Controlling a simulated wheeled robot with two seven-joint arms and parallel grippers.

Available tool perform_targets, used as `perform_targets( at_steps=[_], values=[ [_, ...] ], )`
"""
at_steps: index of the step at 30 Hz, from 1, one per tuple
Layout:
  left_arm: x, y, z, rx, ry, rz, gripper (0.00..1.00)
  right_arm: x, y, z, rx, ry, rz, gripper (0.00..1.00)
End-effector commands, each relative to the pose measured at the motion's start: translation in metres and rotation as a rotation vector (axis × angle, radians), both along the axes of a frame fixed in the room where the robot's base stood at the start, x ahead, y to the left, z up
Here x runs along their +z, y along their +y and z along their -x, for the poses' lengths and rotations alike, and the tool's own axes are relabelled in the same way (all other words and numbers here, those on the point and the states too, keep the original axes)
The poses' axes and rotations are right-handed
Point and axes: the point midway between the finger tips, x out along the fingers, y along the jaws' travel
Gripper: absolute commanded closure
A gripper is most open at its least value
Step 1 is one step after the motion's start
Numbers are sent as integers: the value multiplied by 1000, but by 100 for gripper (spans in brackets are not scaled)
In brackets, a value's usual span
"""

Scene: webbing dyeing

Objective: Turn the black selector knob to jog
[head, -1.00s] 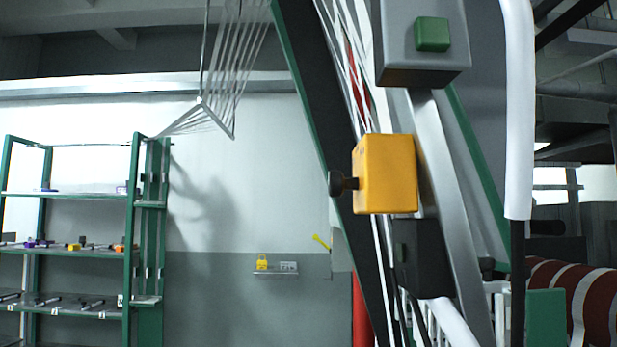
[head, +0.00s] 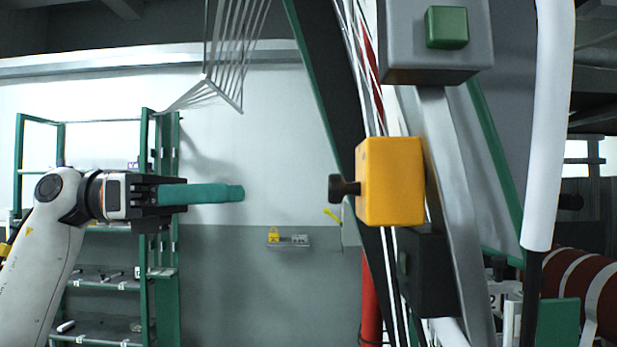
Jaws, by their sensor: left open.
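The black selector knob (head: 342,188) sticks out from the left face of a yellow box (head: 391,182) mounted on the machine frame. The marks around the knob cannot be read from this side. My left gripper (head: 238,192) reaches in from the left at about the knob's height, its teal fingers pointing right toward it. The fingers are seen edge-on; they are open and empty, with a clear gap between their tips and the knob. My right gripper is not in view.
A grey box with a green button (head: 446,27) sits above the yellow box. A dark box (head: 425,272) is below it. White webbing strands run down behind the yellow box. A green shelf rack (head: 145,230) stands behind my left arm.

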Motion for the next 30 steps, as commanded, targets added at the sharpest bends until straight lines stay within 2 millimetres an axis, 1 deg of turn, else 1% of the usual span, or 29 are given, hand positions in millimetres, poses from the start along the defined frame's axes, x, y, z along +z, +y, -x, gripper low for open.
perform_targets(
  at_steps=[1, 4, 8, 15, 21, 25, 30],
  values=[
    [4, 0, 5, 5, -25, -23, 48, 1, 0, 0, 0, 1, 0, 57],
    [6, -5, 8, 8, -42, -42, 48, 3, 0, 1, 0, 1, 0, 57],
    [7, -21, 8, 4, -40, -41, 48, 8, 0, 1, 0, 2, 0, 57],
    [8, -70, 8, 3, -39, -38, 48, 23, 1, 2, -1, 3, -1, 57],
    [7, -103, 8, 4, -37, -37, 48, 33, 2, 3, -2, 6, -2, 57],
    [6, -115, 8, 5, -37, -36, 48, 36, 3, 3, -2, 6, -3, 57],
    [5, -120, 8, 6, -38, -36, 48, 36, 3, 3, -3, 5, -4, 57]
  ],
)
